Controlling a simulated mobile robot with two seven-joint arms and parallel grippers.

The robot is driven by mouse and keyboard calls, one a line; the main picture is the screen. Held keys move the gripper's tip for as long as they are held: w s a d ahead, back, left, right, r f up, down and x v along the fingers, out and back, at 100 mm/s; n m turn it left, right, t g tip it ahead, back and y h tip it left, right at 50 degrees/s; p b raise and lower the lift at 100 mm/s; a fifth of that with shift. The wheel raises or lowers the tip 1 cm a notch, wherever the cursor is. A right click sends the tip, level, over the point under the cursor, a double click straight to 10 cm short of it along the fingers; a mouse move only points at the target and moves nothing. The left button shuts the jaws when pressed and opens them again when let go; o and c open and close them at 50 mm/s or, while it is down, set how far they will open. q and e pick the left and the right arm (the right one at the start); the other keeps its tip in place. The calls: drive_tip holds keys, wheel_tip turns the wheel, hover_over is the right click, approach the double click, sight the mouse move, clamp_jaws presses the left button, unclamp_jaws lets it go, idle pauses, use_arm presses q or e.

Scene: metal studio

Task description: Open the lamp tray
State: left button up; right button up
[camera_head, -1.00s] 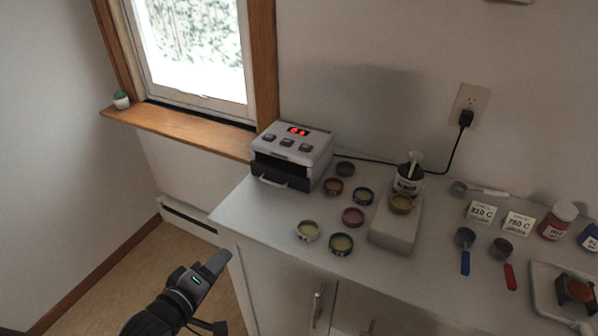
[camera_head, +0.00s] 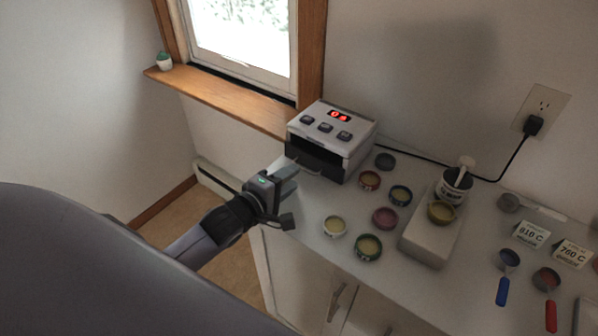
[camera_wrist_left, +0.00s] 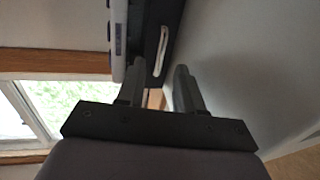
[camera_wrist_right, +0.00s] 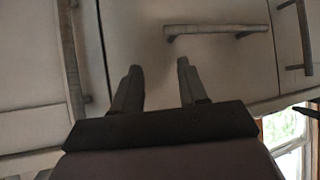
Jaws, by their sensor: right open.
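The lamp (camera_head: 343,118) is a light grey box with a red display and three buttons, at the back left of the counter. Its dark tray (camera_head: 322,163) sits in the front opening with a pale handle (camera_head: 308,170); the handle also shows in the left wrist view (camera_wrist_left: 162,50). My left gripper (camera_head: 290,180) is just in front of the handle. In the left wrist view the left fingers (camera_wrist_left: 160,75) are apart, with the handle beyond their tips. My right gripper (camera_wrist_right: 158,72) is open and empty, facing the cabinet fronts.
Several small jars (camera_head: 368,246) stand on the counter right of the lamp. A white block (camera_head: 428,243) holds a cup further right. A black cable (camera_head: 440,170) runs to the wall outlet (camera_head: 542,108). Cabinet handles (camera_wrist_right: 215,30) are ahead of my right gripper.

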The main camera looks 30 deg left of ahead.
use_arm(q)
drive_tip(key=shift+b+x, duration=0.5)
drive_tip(key=shift+x, duration=0.6)
drive_tip(key=shift+b+x, duration=0.4)
drive_tip(key=shift+x, duration=0.35)
clamp_jaws()
